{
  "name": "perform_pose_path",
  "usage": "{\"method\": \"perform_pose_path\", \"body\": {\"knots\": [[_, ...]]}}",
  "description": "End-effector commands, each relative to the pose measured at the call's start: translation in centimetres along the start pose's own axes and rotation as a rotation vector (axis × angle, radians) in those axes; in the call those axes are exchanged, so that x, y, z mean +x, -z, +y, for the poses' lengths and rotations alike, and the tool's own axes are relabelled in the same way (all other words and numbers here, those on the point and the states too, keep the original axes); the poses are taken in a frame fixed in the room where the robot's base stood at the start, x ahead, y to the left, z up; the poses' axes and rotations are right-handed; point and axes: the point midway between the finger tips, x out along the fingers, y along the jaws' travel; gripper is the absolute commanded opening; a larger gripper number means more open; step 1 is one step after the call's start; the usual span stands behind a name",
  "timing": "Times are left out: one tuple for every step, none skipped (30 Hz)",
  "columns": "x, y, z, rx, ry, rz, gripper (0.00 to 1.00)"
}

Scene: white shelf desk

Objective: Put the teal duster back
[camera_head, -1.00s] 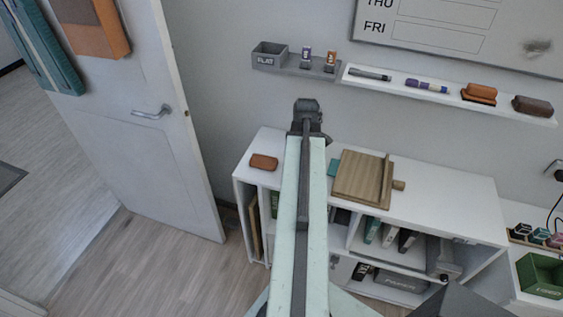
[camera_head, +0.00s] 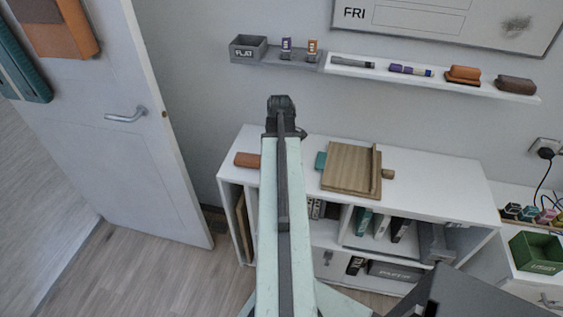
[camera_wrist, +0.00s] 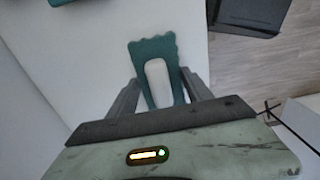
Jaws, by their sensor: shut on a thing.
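In the wrist view a teal piece with a scalloped edge and a white elongated middle, which looks like the teal duster (camera_wrist: 158,50), lies between the two fingers of my gripper (camera_wrist: 160,95). The gripper is shut on it. In the head view my arm reaches up over the white shelf desk; the arm's end hides the fingers and the held piece. A small teal block (camera_head: 320,160) shows at the left edge of a wooden board (camera_head: 347,170) on the desk top (camera_head: 440,190). I cannot tell what the block is.
A wall ledge (camera_head: 487,91) holds pens, an orange duster (camera_head: 464,73) and a brown duster (camera_head: 515,84). A grey FLAT box (camera_head: 248,48) is at its left. An orange-brown block (camera_head: 247,160) lies on the desk's left end. A white door (camera_head: 110,150) stands at left.

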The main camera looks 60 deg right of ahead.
Motion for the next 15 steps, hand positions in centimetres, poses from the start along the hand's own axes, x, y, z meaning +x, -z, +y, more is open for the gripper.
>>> {"method": "perform_pose_path", "body": {"knots": [[0.36,0.03,-0.01,-0.001,0.000,0.000,0.26],[0.25,0.03,-0.01,-0.001,0.000,0.000,0.64],[0.18,0.03,-0.01,-0.001,0.000,0.000,0.75],[0.17,0.03,-0.01,-0.001,0.000,0.000,0.80],[0.17,0.02,-0.01,0.000,0.000,0.000,0.80],[0.17,0.02,0.00,0.000,0.000,0.000,0.80],[0.17,0.01,0.00,0.000,0.000,0.000,0.80],[0.17,0.00,0.00,0.000,0.000,0.000,0.80],[0.17,-0.01,0.00,0.000,0.000,0.000,0.80],[0.17,-0.02,0.00,0.000,0.000,0.000,0.80],[0.17,-0.02,0.00,0.000,0.000,0.000,0.80],[0.16,-0.03,0.01,0.001,0.000,0.000,0.80],[0.12,-0.04,0.01,0.001,0.000,0.000,0.80],[0.04,-0.05,0.01,0.001,0.000,0.000,0.80],[-0.14,-0.05,0.01,0.001,0.000,0.000,0.80]]}}
